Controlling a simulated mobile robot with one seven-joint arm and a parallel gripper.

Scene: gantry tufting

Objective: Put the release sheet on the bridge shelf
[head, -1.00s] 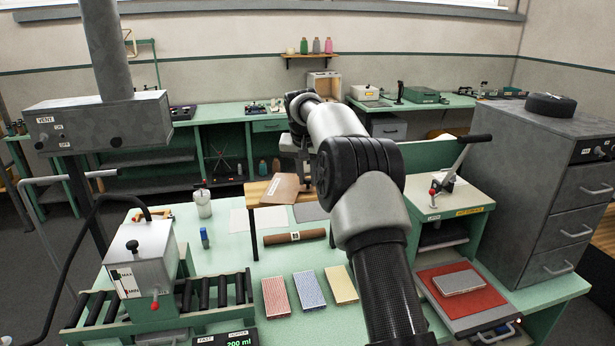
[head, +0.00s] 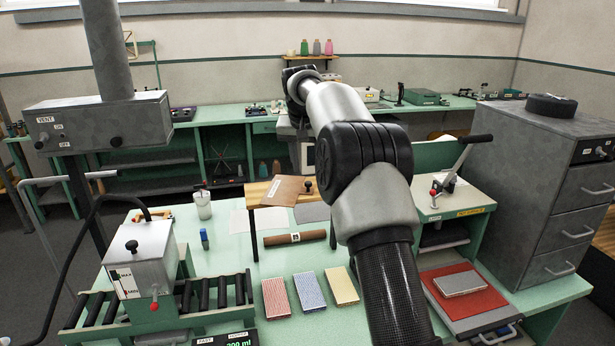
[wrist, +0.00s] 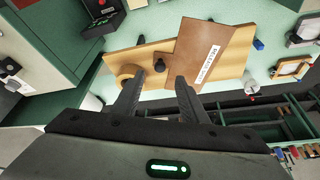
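The release sheet (head: 284,190) is a brown sheet with a white label. It lies flat and askew on the wooden bridge shelf (head: 254,194), and the wrist view also shows the sheet (wrist: 206,48) with its corners reaching past the long edges of the shelf (wrist: 234,73). My gripper (wrist: 160,80) is open and empty above the shelf, beside the sheet; its fingertips are apart from the sheet. In the head view my arm covers the right part of the shelf and the fingers cannot be made out.
A brown roll (head: 295,238) and coloured pads (head: 308,291) lie on the green table in front. A white cup (head: 203,205) stands left of the shelf. A lever press (head: 455,180) stands at right.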

